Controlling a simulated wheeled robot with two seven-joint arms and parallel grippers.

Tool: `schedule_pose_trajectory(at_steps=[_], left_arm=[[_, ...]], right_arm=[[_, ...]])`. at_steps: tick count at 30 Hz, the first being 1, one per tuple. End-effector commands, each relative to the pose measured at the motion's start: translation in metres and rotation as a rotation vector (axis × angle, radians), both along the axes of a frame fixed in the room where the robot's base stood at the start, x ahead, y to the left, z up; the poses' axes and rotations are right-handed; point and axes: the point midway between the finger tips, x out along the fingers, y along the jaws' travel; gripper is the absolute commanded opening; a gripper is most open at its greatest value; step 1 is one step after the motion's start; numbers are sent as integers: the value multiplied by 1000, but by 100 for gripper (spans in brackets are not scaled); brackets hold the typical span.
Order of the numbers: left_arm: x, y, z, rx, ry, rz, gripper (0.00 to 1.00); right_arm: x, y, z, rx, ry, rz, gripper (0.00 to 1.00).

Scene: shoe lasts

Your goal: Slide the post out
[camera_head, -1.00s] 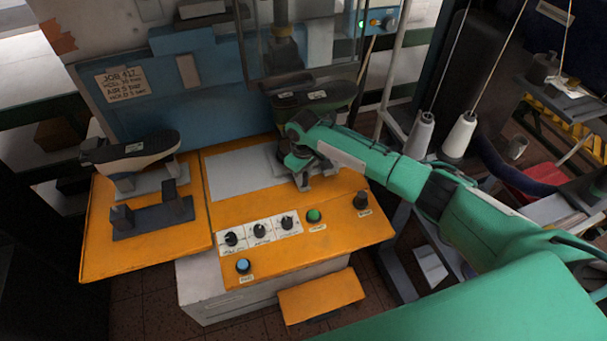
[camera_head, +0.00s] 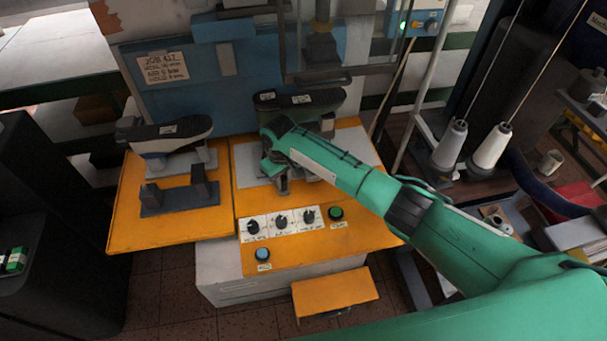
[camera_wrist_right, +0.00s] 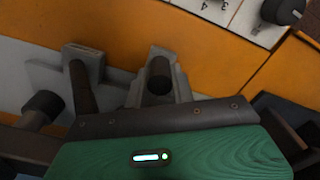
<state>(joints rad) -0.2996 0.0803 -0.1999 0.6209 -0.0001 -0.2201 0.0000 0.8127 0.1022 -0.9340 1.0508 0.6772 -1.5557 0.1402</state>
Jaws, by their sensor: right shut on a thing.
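The post carries a dark shoe on a last (camera_head: 300,101) and stands on a grey base (camera_head: 246,165) on the orange table (camera_head: 170,228). Its upright is largely hidden behind my right arm. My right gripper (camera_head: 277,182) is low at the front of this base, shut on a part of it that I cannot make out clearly. In the right wrist view, the gripper (camera_wrist_right: 125,82) shows dark and grey pieces close together beside a pale plate (camera_wrist_right: 42,72). My left gripper is not in view.
A press ram (camera_head: 322,48) hangs above and behind the post. Another shoe (camera_head: 170,133) stands at the left behind a dark two-pronged rest (camera_head: 178,202). Knobs (camera_head: 281,222) and a green button (camera_head: 336,213) line the front. Thread cones (camera_head: 491,146) stand at the right.

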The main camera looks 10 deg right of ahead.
Motion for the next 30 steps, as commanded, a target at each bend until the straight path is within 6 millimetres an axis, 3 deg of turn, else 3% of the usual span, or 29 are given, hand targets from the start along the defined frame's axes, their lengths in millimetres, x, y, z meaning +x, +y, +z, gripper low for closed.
schedule_pose_trajectory(at_steps=[3,9,23,24,27,30], left_arm=[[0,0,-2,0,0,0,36],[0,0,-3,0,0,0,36],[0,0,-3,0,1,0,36],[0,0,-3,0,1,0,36],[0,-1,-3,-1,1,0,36],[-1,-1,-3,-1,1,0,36]], right_arm=[[-1,21,0,3,1,2,0],[-1,38,0,2,1,0,0],[-2,45,1,4,-1,1,0],[-2,45,1,4,-1,1,30],[-2,44,0,3,-1,1,46],[-1,43,0,1,0,0,46]])
